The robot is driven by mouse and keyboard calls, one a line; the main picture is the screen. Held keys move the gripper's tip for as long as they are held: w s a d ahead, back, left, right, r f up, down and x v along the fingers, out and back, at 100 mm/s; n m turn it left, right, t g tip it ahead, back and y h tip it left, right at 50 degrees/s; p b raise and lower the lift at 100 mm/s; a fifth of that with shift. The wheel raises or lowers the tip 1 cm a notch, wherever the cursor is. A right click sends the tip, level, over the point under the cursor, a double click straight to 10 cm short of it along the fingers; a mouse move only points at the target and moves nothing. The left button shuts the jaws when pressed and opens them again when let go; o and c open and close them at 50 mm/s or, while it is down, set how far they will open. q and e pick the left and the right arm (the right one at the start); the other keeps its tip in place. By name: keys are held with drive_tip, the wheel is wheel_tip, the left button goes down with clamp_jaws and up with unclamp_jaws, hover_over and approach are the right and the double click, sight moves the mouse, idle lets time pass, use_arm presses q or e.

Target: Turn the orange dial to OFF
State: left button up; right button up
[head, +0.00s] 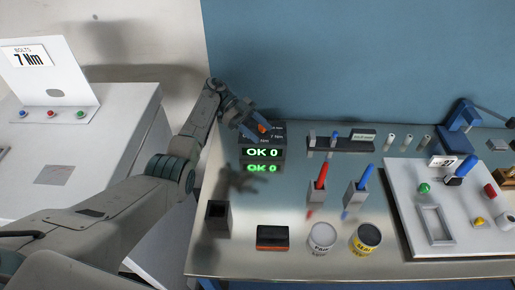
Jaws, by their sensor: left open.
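The orange dial (263,128) sits on top of a dark box (250,153) at the back left of the steel table. The box front shows "OK 0" in green. My left gripper (257,130) is open over the box, with its blue-grey fingers on either side of the dial. I cannot tell whether the fingers touch it. The labels beside the dial are partly hidden by the gripper and too small to read in full, so the dial's setting cannot be told. My right gripper is not in view.
Red and blue handled tools stand in holders (357,197) mid-table. Two round tins (321,238), an orange-black block (272,238) and a dark open holder (217,217) are along the front. A white board (407,213) with parts fills the right. A blue wall stands behind.

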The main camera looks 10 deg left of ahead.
use_arm(q)
drive_tip(key=s+d+p, duration=0.2)
drive_tip(key=s+p, duration=0.2)
drive_tip(key=s, duration=0.4)
drive_tip(key=shift+r, duration=0.4)
